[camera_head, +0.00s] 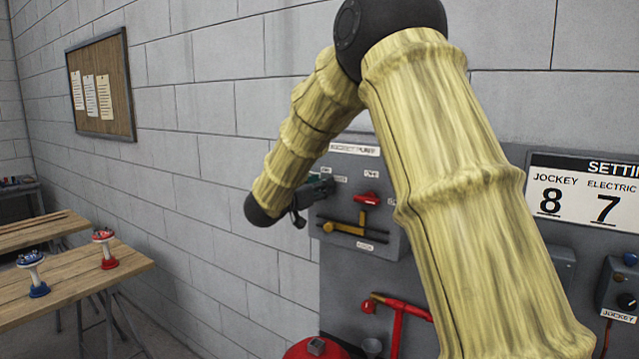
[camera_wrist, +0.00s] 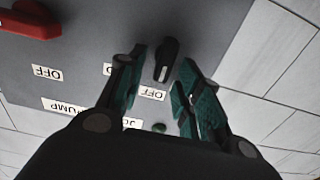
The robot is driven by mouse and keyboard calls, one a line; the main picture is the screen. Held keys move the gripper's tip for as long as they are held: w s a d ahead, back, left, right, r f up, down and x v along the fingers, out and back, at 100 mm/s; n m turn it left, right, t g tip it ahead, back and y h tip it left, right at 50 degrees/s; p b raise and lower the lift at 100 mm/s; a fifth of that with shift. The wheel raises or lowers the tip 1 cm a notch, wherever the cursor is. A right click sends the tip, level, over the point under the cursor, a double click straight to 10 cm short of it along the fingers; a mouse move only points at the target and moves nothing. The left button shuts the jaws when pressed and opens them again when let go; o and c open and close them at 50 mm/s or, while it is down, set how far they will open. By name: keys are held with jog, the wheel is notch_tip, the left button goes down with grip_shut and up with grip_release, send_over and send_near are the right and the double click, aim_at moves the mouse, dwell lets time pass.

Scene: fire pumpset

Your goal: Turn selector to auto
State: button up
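The black selector knob (camera_wrist: 166,60) is on the grey jockey pump panel (camera_head: 385,238). In the wrist view an OFF label (camera_wrist: 152,94) is just below it, and another label to its left is partly hidden by a finger. My gripper (camera_head: 318,188) is at the panel's upper left in the head view, where it hides the knob. In the wrist view its two green fingers are open, one on each side of the knob, with a visible gap to it on both sides. I cannot tell how deep the fingertips reach around it.
The panel also carries a red handle (camera_head: 366,199), seen at the wrist view's upper left (camera_wrist: 35,20), and a yellow lever (camera_head: 345,229). Red piping (camera_head: 398,322) is below. A wooden table (camera_head: 75,280) stands at the left. A settings sign (camera_head: 590,195) hangs at the right.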

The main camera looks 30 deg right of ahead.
grip_shut()
jog(key=shift+d+f+b, duration=0.1)
jog(key=shift+f+b, duration=0.05)
jog(key=shift+b, duration=0.45)
jog(key=shift+s+d+f+m+b, duration=0.1)
jog(key=shift+s+m+b, duration=0.1)
jog(key=shift+m+b, duration=1.6)
jog(key=shift+s+d+f+m+b, duration=0.15)
jog(key=shift+m+b, duration=1)
jog(key=shift+b, duration=1.2)
jog(key=shift+s+a+m+b, duration=0.1)
jog(key=shift+s+m+b, duration=0.15)
jog(key=shift+m+b, duration=1.55)
jog(key=shift+n+b, duration=0.25)
jog(key=shift+b, duration=0.15)
